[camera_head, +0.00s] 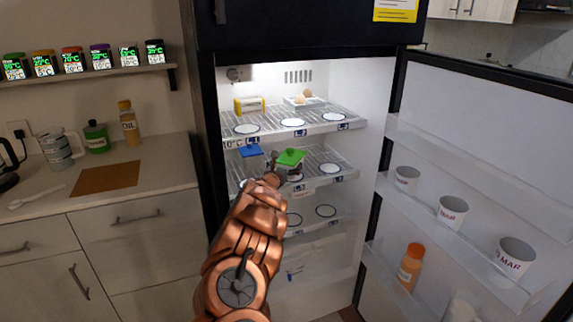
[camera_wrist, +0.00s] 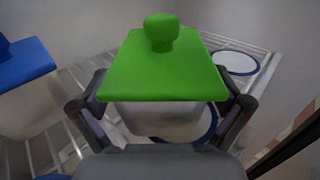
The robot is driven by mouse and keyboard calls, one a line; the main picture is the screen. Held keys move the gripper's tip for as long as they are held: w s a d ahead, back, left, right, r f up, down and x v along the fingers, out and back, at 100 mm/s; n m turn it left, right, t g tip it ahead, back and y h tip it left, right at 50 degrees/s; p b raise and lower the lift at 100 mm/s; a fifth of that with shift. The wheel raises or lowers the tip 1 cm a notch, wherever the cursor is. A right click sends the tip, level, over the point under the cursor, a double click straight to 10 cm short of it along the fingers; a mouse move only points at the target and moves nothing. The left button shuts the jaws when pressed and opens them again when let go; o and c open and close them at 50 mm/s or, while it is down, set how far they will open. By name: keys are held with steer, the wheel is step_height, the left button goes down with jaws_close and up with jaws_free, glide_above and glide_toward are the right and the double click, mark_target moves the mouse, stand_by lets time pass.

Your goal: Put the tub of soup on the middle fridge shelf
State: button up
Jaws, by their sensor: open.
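A tub with a green lid and round green knob (camera_head: 290,157) is at the middle fridge shelf (camera_head: 330,171). In the wrist view, the green-lidded tub (camera_wrist: 165,68) has a pale, see-through body and is upright over a blue-rimmed white disc (camera_wrist: 212,122). My gripper (camera_wrist: 163,108) is open, with one finger on each side of this tub just under the lid; I cannot tell whether they touch it. In the head view, my arm hides most of the gripper (camera_head: 277,174) and the tub's lower part. No soup label can be read.
A blue-lidded tub (camera_head: 251,151) stands left of the green one. The upper shelf (camera_head: 318,118) is close above and holds a yellow package (camera_head: 249,105) and an egg tray (camera_head: 304,101). The open fridge door (camera_head: 470,150) with cups is at the right.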

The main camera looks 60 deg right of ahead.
steer(key=shift+s+a+f+b, duration=0.1)
steer(key=shift+s+a+b, duration=0.2)
steer(key=shift+a, duration=1.5)
steer(key=shift+s+a+r+b, duration=0.1)
steer(key=shift+s+a+b, duration=0.25)
steer(key=shift+a, duration=1.5)
steer(key=shift+s+a+f+b, duration=0.15)
steer(key=shift+s+a, duration=0.3)
steer(key=shift+a, duration=1.35)
steer(key=shift+s+a, duration=0.1)
steer(key=shift+a, duration=0.3)
